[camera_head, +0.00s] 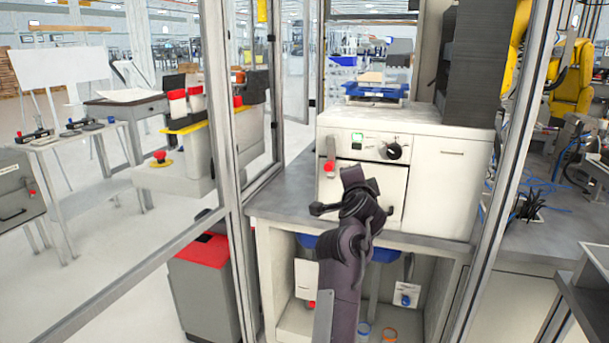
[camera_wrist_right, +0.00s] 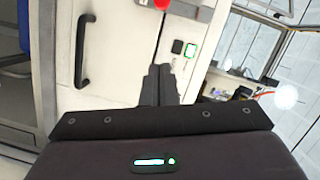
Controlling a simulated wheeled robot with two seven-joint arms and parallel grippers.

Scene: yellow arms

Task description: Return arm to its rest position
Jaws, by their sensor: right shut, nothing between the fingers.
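My dark right arm (camera_head: 342,270) rises from the bottom of the head view, with its wrist bent in front of a white machine (camera_head: 455,190). In the right wrist view my right gripper (camera_wrist_right: 161,70) has its two dark fingers together, with nothing between them. A white panel with a black handle (camera_wrist_right: 83,50) and a red knob (camera_wrist_right: 162,4) lies beyond the fingers. Whether the fingertips touch the panel I cannot tell. The fingers are hard to make out in the head view. My left gripper is in neither view.
The machine stands on a grey bench (camera_head: 275,205) with open shelves below. Metal frame posts rise left (camera_head: 222,120) and right (camera_head: 515,150) of my arm. A red-topped bin (camera_head: 203,250) stands at lower left.

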